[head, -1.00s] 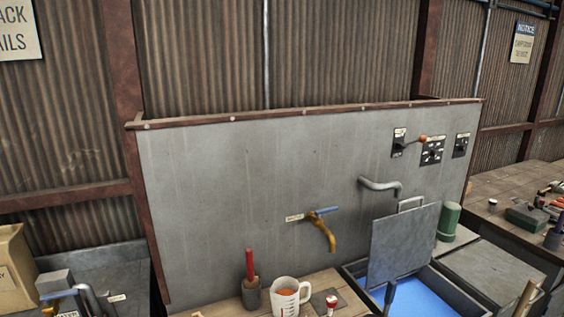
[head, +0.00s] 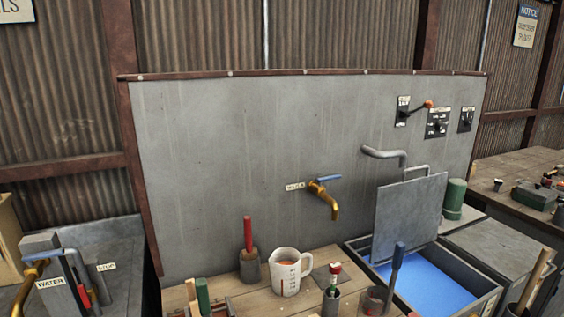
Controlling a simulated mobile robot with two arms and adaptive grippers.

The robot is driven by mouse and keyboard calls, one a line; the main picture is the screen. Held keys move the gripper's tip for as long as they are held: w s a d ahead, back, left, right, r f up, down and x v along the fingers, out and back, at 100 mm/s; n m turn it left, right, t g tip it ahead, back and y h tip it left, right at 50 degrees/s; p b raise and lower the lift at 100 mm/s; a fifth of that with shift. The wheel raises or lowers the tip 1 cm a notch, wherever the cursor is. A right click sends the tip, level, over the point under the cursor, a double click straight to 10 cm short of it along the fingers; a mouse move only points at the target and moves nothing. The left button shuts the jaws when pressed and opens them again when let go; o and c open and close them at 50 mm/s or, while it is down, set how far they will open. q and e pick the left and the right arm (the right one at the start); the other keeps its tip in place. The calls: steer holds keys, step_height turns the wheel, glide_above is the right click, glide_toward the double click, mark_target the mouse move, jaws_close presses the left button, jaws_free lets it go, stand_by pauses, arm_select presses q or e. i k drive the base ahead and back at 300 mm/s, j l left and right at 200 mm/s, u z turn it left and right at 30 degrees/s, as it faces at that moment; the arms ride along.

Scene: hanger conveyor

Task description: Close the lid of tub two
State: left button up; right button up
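A grey metal lid (head: 410,214) with a handle along its top edge stands raised at the back of an open tub (head: 492,305) on the right. Blue liquid (head: 437,288) shows inside this tub. No number that tells which tub it is can be read. Neither of my grippers is in view.
A bent grey pipe (head: 385,154) sticks out of the grey panel above the lid. A green cylinder (head: 454,199) stands beside the lid. A flat grey cover (head: 495,248) lies to the right. A white jug (head: 286,271) and a blue-handled tool (head: 397,260) are near the tub.

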mark_target(409, 213)
steer(key=i+l+u, duration=0.1)
steer(key=l+u, duration=0.2)
steer(key=l, duration=0.35)
steer(key=i+l+u, duration=0.1)
steer(key=l+u, duration=0.2)
steer(key=l, duration=0.35)
